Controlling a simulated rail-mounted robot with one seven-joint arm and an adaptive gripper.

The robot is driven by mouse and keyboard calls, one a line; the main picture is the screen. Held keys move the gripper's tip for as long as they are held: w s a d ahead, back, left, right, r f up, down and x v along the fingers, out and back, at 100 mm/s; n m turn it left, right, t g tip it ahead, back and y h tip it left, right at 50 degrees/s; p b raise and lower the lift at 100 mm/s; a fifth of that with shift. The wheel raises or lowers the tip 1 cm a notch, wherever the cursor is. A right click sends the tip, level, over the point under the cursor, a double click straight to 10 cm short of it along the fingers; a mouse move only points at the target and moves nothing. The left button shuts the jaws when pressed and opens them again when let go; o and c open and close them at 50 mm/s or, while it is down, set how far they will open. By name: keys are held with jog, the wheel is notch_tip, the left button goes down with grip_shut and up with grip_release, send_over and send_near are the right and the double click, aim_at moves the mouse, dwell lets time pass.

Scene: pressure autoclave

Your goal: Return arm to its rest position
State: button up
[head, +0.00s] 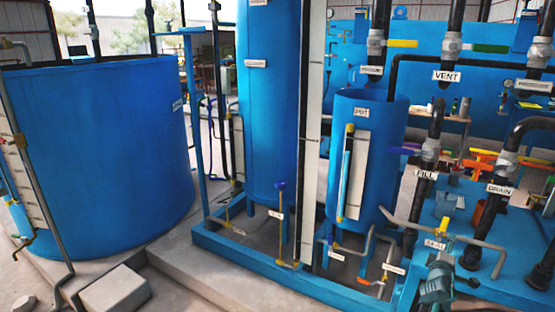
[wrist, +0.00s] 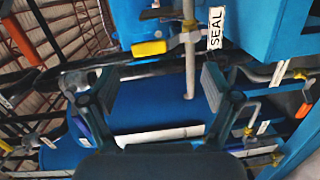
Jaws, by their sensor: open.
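My gripper (wrist: 157,88) shows in the wrist view with its two dark fingers spread wide apart. Nothing is between the fingertips, and a blue surface (wrist: 150,108) shows in the gap behind them. I cannot make out my arm or gripper in the head view. The wrist view is strongly tilted, with roof beams at the left. A white SEAL label (wrist: 216,28) and a yellow handle (wrist: 149,48) are beyond the fingers, near the top. I cannot tell how far the fingers are from the pipes around them.
In the head view, a wide blue tank (head: 100,150) stands left, a tall blue column (head: 268,110) in the middle and a smaller blue pot (head: 378,160) right of it. Pipes with VENT (head: 447,76), FILL (head: 426,174) and DRAIN (head: 499,190) labels crowd the right. Concrete floor shows at lower left.

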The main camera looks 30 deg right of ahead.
jog(key=s+a+f+m+g+y+p, duration=0.1)
jog(key=a+f+m+g+y, duration=0.2)
jog(key=f, duration=0.4)
jog(key=s+a+f+m+g+y, duration=0.1)
jog(key=s+a+f+m+g, duration=0.1)
jog(key=f+m, duration=0.4)
jog(key=w+a+f+g+y+p, duration=0.15)
jog(key=a+f+y, duration=0.25)
jog(key=a+f, duration=0.65)
jog(key=w+a+f+g+y+p, duration=0.1)
jog(key=w+a+f+y, duration=0.2)
jog(key=a+f, duration=0.7)
jog(key=s+a+f+g+y+p, duration=0.1)
jog(key=a+f+y, duration=0.1)
jog(key=a, duration=0.9)
jog(key=s+a+f+g+y+p, duration=0.1)
jog(key=s+a+g+y+p, duration=0.1)
jog(key=a, duration=1)
jog(key=s+a+n+g+p, duration=0.1)
jog(key=s+a+n+g, duration=0.1)
jog(key=s+a, duration=0.4)
jog(key=s+a+f+n+g+p, duration=0.1)
jog(key=s+a, duration=0.5)
jog(key=a, duration=0.6)
jog(key=shift+f+n+g+p, duration=0.3)
jog(key=shift+n+g+p, duration=0.15)
jog(key=shift+n+p, duration=0.4)
